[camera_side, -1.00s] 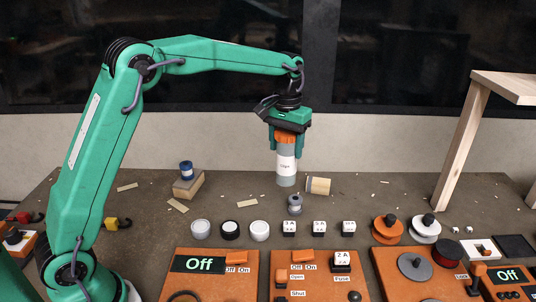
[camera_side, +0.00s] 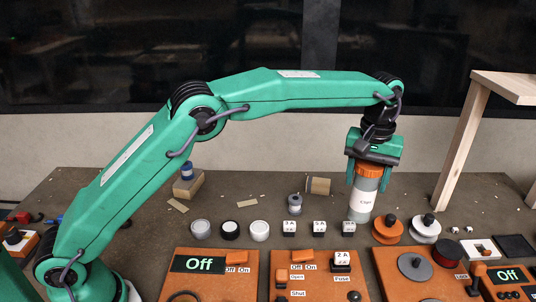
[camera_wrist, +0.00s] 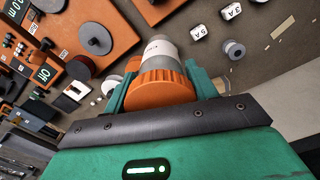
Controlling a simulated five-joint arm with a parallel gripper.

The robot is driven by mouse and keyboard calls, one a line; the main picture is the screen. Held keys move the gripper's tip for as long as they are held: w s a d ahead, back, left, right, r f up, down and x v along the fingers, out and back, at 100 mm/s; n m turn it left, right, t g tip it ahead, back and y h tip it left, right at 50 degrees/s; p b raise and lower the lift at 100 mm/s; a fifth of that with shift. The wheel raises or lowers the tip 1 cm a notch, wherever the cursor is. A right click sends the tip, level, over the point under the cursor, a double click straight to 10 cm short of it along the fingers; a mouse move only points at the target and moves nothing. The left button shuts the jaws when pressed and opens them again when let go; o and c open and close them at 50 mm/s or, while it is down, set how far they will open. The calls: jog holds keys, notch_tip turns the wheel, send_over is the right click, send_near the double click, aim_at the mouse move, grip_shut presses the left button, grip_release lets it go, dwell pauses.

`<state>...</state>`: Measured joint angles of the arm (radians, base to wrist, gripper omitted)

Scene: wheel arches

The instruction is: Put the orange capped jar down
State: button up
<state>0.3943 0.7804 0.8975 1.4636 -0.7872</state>
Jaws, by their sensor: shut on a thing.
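The orange capped jar shows in the side view with its ribbed orange cap (camera_side: 368,170) on top and its grey body with a white label (camera_side: 362,200) below. My gripper (camera_side: 366,182) is shut on the jar at its cap, from above, and the jar hangs almost upright with a slight tilt. Its base is close to the dark table (camera_side: 400,195); I cannot tell whether it touches. In the wrist view the cap (camera_wrist: 160,88) sits between my green fingers, with the body pointing away from me.
A wooden cylinder (camera_side: 318,186) lies further back. A wooden frame (camera_side: 462,150) stands at right.

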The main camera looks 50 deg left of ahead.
jog(key=w+a+f, duration=0.7)
jog(key=w+a, duration=0.1)
jog(key=shift+a, duration=0.2)
jog(key=shift+f, duration=2)
jog(key=shift+f, duration=0.1)
jog(key=o, duration=1.3)
notch_tip(320, 180, up, 8)
